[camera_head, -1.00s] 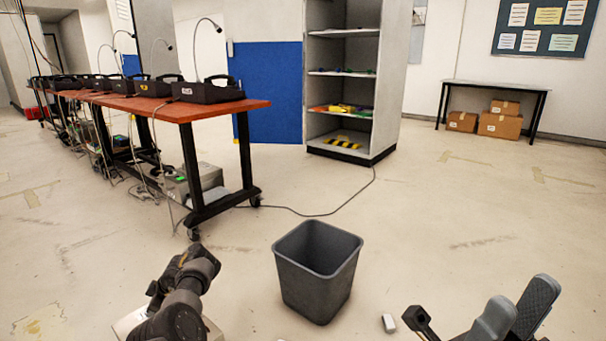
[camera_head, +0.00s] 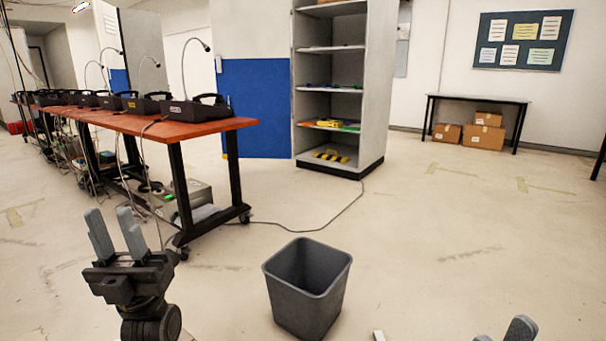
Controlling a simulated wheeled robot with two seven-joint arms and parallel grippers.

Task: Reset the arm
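My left gripper (camera_head: 115,234) is at the lower left with its two grey fingers pointing up and apart. It is open, and nothing shows between the fingers. It stands in front of the wooden-topped table, left of the grey bin. My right gripper (camera_head: 521,328) shows only as a grey finger tip and a second small tip at the bottom edge, right of the bin. The rest of it is cut off, so I cannot tell its opening.
An open, seemingly empty bin (camera_head: 306,287) stands on the floor ahead. A table (camera_head: 205,125) bearing several black paging phones (camera_head: 193,108) is at the left. A shelf unit (camera_head: 377,95) and a side table (camera_head: 478,98) with boxes stand behind.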

